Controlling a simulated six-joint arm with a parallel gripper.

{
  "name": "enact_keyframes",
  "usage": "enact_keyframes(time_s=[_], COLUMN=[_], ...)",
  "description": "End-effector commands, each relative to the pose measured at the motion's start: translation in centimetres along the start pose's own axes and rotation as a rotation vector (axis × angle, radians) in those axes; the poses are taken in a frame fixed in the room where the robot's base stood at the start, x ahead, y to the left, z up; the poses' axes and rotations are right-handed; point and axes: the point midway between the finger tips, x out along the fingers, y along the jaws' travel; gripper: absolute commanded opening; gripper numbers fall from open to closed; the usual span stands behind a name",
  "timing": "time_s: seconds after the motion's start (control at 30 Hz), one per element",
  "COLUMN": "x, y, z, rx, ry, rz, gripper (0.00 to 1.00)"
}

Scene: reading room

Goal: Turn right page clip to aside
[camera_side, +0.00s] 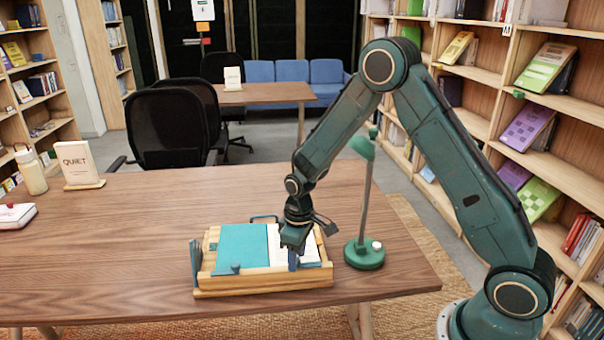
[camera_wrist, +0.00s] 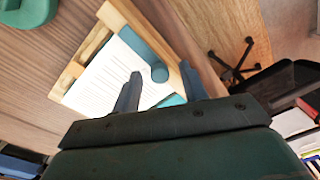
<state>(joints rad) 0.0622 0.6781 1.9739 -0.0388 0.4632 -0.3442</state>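A wooden book stand (camera_side: 265,289) on the table holds an open book, with a teal left side (camera_side: 242,245) and a white right page (camera_side: 309,252). A teal clip (camera_side: 234,268) sits at the front left edge. In the wrist view, a teal clip with a rounded end (camera_wrist: 160,73) lies at the edge of the white page (camera_wrist: 105,78); I take it for the right page clip. My gripper (camera_side: 292,262) is low over the right page. In the wrist view, my gripper (camera_wrist: 160,88) has its fingers apart, with the clip's rounded end between them. Contact cannot be told.
A green lamp (camera_side: 365,252) stands just right of the book stand, its post close to my arm. The table's left half is mostly clear.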

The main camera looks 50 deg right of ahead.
Motion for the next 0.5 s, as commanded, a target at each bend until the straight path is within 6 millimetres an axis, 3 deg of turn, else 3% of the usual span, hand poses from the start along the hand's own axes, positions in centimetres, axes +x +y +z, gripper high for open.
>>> enact_keyframes(time_s=[0.5], x=[-1.1], y=[0.1], z=[-0.1], rx=[-0.001], ry=[0.003], rz=[0.001], gripper=[0.43])
